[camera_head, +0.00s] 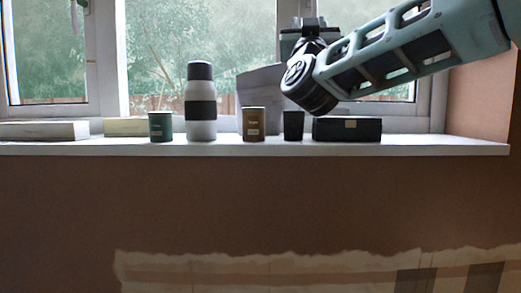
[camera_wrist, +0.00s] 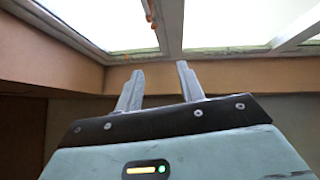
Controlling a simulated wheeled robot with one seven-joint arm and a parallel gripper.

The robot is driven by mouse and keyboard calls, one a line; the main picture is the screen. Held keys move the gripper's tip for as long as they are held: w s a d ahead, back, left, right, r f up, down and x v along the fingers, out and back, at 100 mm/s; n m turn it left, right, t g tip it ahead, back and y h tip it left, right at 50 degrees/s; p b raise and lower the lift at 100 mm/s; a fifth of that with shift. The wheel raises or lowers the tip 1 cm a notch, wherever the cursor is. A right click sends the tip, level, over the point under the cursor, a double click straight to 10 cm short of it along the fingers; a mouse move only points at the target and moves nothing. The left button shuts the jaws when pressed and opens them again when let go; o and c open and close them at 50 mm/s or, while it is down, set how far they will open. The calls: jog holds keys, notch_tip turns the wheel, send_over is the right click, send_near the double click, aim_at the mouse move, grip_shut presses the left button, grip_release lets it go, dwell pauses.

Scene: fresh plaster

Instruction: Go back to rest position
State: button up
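My gripper (camera_wrist: 160,72) shows in the wrist view with its two grey fingers apart and nothing between them. Beyond the fingertips are a brown wall band and a bright window frame. In the head view my arm reaches in from the upper right, in front of the window and above the right part of the white sill (camera_head: 440,149). The arm's dark rounded joint hangs just above the black cup and black box. The fingers cannot be made out clearly in the head view.
On the sill stand a white block (camera_head: 45,131), a cream block (camera_head: 125,127), a green tin (camera_head: 160,127), a white-and-black bottle (camera_head: 201,112), a brown tin (camera_head: 254,125), a black cup (camera_head: 293,125) and a black box (camera_head: 347,129). The sill's right end is clear.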

jog(key=s+a+f+n+g+y, duration=0.1)
jog(key=a+f+n+g+y, duration=0.3)
jog(key=f+y, duration=0.3)
jog(key=s+a+f+n+g+y, duration=0.1)
jog(key=a+f+n+g+y, duration=0.35)
jog(key=f, duration=0.45)
jog(key=s+a+f+n+g, duration=0.1)
jog(key=s+f+g, duration=0.45)
jog(key=f, duration=0.45)
jog(key=s+f+g, duration=0.4)
jog(key=s+f, duration=0.3)
jog(key=f, duration=0.3)
jog(key=s+d+f+g+h, duration=0.4)
jog(key=s+d+f, duration=0.35)
jog(key=s, duration=0.35)
jog(key=s+d+f+g+h, duration=0.35)
jog(key=s+d+f, duration=0.35)
jog(key=s, duration=0.5)
notch_tip(320, 180, up, 16)
jog(key=p, duration=1.6)
jog(key=shift+w+a+f+g, duration=0.15)
jog(key=shift+w+a+g, duration=0.25)
jog(key=shift+a+g, duration=0.05)
